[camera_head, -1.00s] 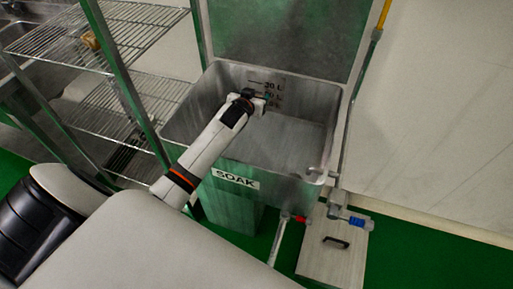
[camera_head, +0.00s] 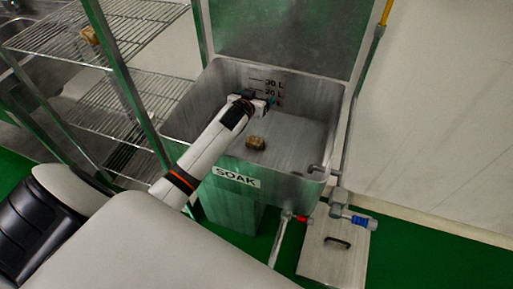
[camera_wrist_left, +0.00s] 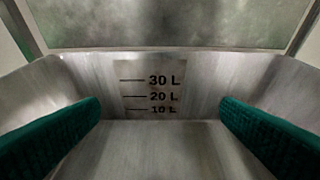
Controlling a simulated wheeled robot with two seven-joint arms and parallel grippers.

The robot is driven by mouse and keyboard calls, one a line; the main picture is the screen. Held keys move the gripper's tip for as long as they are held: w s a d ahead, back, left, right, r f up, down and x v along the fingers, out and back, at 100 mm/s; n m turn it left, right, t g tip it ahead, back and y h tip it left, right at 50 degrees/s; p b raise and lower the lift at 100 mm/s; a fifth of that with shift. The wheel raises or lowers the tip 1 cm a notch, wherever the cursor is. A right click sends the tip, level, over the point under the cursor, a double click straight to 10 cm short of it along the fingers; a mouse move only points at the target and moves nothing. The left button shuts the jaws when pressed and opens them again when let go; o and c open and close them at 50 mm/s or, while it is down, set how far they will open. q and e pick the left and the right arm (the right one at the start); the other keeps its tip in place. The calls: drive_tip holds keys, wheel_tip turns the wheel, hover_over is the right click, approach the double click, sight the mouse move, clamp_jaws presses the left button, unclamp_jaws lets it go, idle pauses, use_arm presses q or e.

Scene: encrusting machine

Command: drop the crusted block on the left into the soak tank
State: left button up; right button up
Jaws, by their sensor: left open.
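A brown crusted block (camera_head: 256,143) lies on the floor of the metal soak tank (camera_head: 240,198), just right of my left forearm. My left gripper (camera_head: 270,101) is inside the tank's opening near the back wall with its volume marks, apart from the block. In the left wrist view its two green-padded fingers (camera_wrist_left: 160,130) are wide apart with nothing between them. The block is outside that view. A second brown block (camera_head: 90,36) sits on the upper wire shelf at the left. My right gripper is not in view.
A wire rack (camera_head: 110,30) with several shelves stands left of the tank. The tank's raised lid (camera_head: 285,35) is behind it. A pipe with a blue-handled valve (camera_head: 355,218) runs at the right front.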

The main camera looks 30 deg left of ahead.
use_arm(q)
drive_tip(key=v, duration=1.1)
drive_tip(key=shift+s, duration=0.35)
drive_tip(key=shift+d, duration=0.1)
